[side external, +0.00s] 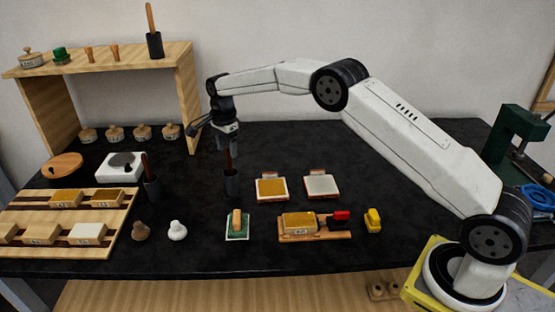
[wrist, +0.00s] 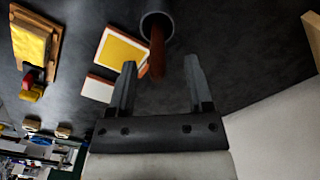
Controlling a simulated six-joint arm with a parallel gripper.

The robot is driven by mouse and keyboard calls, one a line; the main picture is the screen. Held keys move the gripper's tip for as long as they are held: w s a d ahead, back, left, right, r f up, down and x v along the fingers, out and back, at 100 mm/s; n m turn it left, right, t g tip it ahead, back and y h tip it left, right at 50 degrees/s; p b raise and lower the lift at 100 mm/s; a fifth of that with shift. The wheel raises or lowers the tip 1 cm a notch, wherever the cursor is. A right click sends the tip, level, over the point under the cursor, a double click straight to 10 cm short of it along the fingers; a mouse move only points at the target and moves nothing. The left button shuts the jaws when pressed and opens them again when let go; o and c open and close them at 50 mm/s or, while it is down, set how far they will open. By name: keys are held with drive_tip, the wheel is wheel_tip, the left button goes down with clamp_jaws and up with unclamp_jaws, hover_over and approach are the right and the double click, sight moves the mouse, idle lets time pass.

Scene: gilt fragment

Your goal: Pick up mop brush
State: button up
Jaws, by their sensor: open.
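A reddish-brown handle (side external: 228,157) stands in a dark grey cup (side external: 232,183) at the middle of the black table; it is likely the mop brush, its lower end hidden in the cup. My gripper (side external: 228,148) points down over it. In the wrist view, my gripper (wrist: 160,66) is open, with the handle (wrist: 157,55) showing between and beyond the fingertips and the cup (wrist: 157,25) past them. The handle appears untouched. A similar dark handle stands in another cup (side external: 152,189) to the left.
A wooden shelf (side external: 185,75) stands behind on the left, with another handled tool in a dark cup (side external: 155,46) on top. Two framed pads (side external: 271,188) (side external: 321,186) lie right of the middle cup. A white device (side external: 120,167) sits left. Small tools line the front.

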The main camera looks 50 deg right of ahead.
sight(229, 158)
drive_tip(key=shift+s+f, duration=0.2)
drive_tip(key=shift+f, duration=1.85)
clamp_jaws()
